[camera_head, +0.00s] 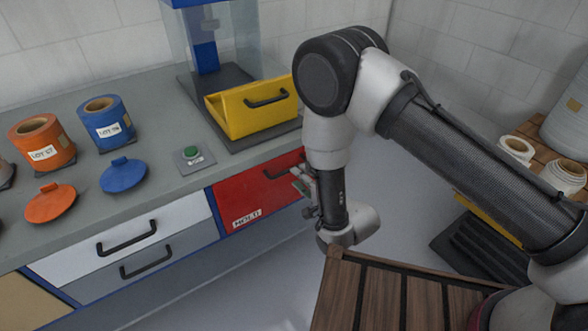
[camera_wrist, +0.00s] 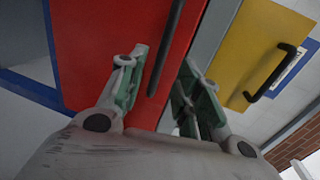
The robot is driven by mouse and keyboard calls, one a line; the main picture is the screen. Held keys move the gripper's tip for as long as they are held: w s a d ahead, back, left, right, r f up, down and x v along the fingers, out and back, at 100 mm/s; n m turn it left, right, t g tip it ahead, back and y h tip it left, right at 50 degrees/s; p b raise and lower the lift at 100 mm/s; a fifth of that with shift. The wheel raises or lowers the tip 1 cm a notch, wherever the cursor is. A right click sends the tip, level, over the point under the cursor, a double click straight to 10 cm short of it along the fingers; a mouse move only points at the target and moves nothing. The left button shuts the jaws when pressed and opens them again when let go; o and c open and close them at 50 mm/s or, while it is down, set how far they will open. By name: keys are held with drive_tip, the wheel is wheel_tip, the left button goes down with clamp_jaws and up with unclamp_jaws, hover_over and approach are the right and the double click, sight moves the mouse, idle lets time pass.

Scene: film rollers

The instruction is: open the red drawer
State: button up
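The red drawer (camera_head: 238,200) is in the counter's front, right of the white and grey drawers, with a white label at its lower left. It looks closed. Its dark bar handle (camera_head: 272,174) is partly hidden by my gripper (camera_head: 304,184), which is at the drawer's right part. In the wrist view the red front (camera_wrist: 95,45) fills the upper left. The handle (camera_wrist: 168,45) runs between the two fingers of my gripper (camera_wrist: 163,65). The fingers are apart, one on each side of the handle. I cannot tell whether either touches it.
On the counter stand a yellow bin (camera_head: 250,112) with a black handle, a green button (camera_head: 191,153), and orange (camera_head: 42,141) and blue (camera_head: 107,123) canisters with their lids. A wooden slatted surface (camera_head: 375,300) is below my arm. Floor shows before the drawers.

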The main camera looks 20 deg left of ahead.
drive_tip(key=x, duration=0.6)
drive_tip(key=shift+a, duration=0.1)
clamp_jaws()
